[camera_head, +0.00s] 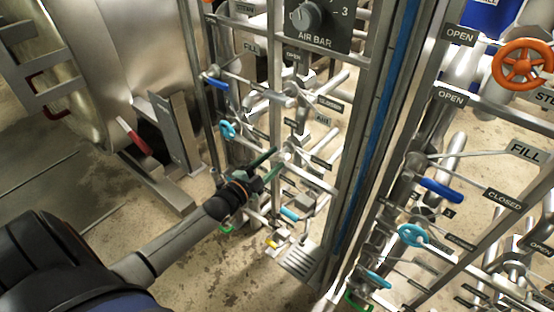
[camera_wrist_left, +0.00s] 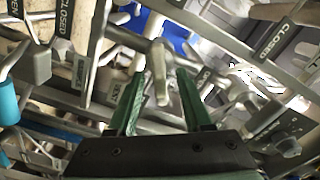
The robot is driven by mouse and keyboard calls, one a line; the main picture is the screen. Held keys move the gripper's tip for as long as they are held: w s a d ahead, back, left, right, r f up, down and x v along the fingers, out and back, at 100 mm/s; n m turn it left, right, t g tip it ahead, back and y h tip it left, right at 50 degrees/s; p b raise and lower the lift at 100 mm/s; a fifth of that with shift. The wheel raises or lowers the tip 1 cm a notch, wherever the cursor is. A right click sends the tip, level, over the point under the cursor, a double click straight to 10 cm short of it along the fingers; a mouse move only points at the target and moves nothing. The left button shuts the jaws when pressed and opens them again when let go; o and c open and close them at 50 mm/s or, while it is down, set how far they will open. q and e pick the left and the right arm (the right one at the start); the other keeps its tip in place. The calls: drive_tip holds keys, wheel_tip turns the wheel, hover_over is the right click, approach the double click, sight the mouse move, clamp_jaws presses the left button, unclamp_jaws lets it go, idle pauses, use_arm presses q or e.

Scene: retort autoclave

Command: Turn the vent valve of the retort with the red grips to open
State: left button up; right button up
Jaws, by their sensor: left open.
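My left gripper (camera_head: 276,160) reaches in from the lower left to the middle valve rack, with its two dark green fingers apart. In the left wrist view the gripper (camera_wrist_left: 159,78) is open. A pale grey lever (camera_wrist_left: 159,70) shows between its fingertips; I cannot tell whether they touch it. A small tag beside the left finger appears to read VENT (camera_wrist_left: 119,92). In the head view the fingers and pipes hide the lever. The retort (camera_head: 75,60) at the left has red grips, one of them at its lower edge (camera_head: 133,136). My right gripper is out of view.
The rack holds a blue lever (camera_head: 216,83), a cyan handle (camera_head: 228,129) and several pipes close around the gripper. A similar rack with an orange handwheel (camera_head: 522,63) stands at the right, behind a steel post. The concrete floor (camera_head: 195,255) at the lower middle is clear.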

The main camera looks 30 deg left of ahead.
use_arm(q)
drive_tip(key=shift+w+d, duration=0.1)
drive_tip(key=shift+w, duration=0.75)
clamp_jaws()
